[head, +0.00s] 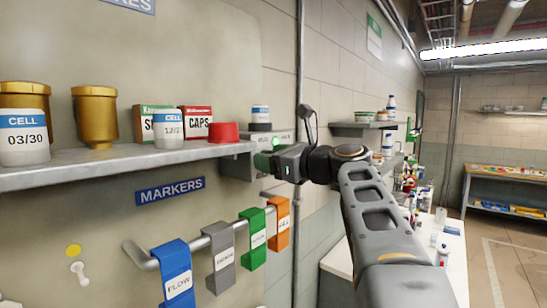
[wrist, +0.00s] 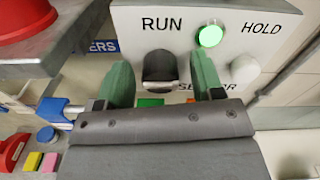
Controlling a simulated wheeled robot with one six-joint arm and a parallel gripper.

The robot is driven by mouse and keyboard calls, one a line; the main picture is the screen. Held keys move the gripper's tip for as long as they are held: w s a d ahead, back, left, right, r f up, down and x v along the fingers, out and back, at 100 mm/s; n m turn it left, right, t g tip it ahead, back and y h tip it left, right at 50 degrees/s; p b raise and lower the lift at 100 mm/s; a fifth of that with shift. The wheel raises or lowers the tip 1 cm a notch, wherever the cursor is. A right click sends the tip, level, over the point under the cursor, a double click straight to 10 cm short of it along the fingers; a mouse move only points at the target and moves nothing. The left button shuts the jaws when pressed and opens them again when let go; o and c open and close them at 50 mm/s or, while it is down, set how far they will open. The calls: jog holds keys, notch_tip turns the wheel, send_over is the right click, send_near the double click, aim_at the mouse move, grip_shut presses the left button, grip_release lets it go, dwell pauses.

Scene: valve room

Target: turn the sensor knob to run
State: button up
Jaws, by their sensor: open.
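The sensor box (wrist: 270,45) is pale and carries the words RUN and HOLD, with a lit green lamp (wrist: 210,36) between them. A dark knob (wrist: 160,70) sits below RUN. My gripper (wrist: 161,66) is open, with one green finger on each side of the knob; I cannot tell whether either touches it. The knob's pointer direction is not clear. The word SENSOR is partly hidden behind my right finger. In the head view, my gripper (head: 264,160) is in front of the box (head: 247,150), at the shelf's right end, and the knob is hidden.
A shelf (head: 120,160) left of the box holds a red cap (head: 225,132), gold cups (head: 97,115), labelled jars and small boxes. A rail (head: 200,242) below carries coloured tags. A white rounded part (wrist: 244,69) sits right of the knob.

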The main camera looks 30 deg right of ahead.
jog(key=shift+c, duration=0.3)
jog(key=c, duration=0.8)
jog(key=shift+d, duration=0.15)
jog(key=shift+c, duration=0.3)
jog(key=shift+f+n+b, duration=0.15)
jog(key=shift+n+b, duration=0.95)
jog(key=shift+n, duration=0.4)
jog(key=n+b, duration=0.1)
jog(key=n, duration=0.1)
jog(key=n+b, duration=0.2)
jog(key=n, duration=0.1)
jog(key=shift+a+n, duration=0.2)
jog(key=shift+n, duration=0.1)
jog(key=n+b, duration=0.2)
jog(key=n, duration=0.3)
jog(key=shift+n+b, duration=0.95)
jog(key=shift+n, duration=1.15)
